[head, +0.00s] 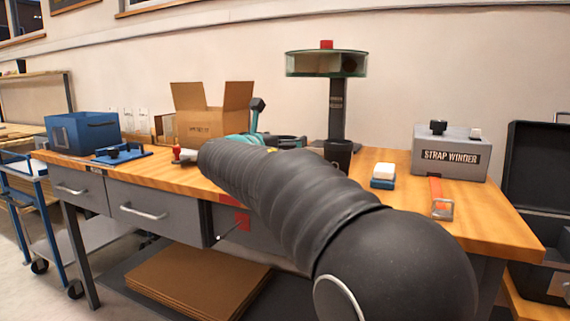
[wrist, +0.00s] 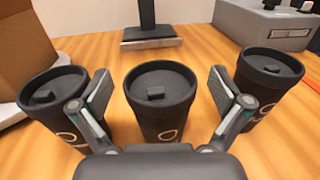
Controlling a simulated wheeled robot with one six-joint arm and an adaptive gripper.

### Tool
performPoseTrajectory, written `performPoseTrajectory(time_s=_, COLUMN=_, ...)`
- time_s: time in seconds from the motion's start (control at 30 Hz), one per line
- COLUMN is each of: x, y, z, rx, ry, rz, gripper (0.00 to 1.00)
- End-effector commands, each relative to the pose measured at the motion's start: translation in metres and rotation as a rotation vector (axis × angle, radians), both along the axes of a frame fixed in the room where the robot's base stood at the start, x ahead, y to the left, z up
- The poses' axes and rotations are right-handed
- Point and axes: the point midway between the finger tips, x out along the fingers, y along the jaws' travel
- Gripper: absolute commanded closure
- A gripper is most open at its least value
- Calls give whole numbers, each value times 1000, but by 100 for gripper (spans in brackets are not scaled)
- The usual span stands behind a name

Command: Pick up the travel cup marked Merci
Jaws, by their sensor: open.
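Three dark lidded travel cups stand upright in a row on the wooden bench in the wrist view: a left cup (wrist: 62,100), a middle cup (wrist: 160,98) and a right cup (wrist: 262,90).
A cardboard box (head: 207,112) stands at the back left of the bench. A post with a round green-edged top (head: 327,63) rises behind the cups. A grey strap winder (head: 450,152), a blue-and-white block (head: 383,175) and an orange strap (head: 436,190) lie to the right.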

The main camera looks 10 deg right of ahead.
Motion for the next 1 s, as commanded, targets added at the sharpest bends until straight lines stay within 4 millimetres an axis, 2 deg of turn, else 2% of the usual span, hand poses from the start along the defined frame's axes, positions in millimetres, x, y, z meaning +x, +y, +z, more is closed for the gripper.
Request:
performPoseTrajectory(time_s=0.03, x=0, y=0, z=0, rx=0, ry=0, rz=0, gripper=0)
performPoseTrajectory(time_s=0.2, x=0, y=0, z=0, rx=0, ry=0, rz=-1, gripper=40)
performPoseTrajectory(time_s=0.23, x=0, y=0, z=0, rx=0, ry=0, rz=-1, gripper=44)
performPoseTrajectory(time_s=0.67, x=0, y=0, z=6, rx=0, ry=-1, rz=-1, gripper=44)
performPoseTrajectory(time_s=0.77, x=0, y=0, z=19, rx=2, ry=-3, rz=-1, gripper=44)
performPoseTrajectory(time_s=1.0, x=0, y=0, z=65, rx=1, ry=-4, rz=-1, gripper=44)
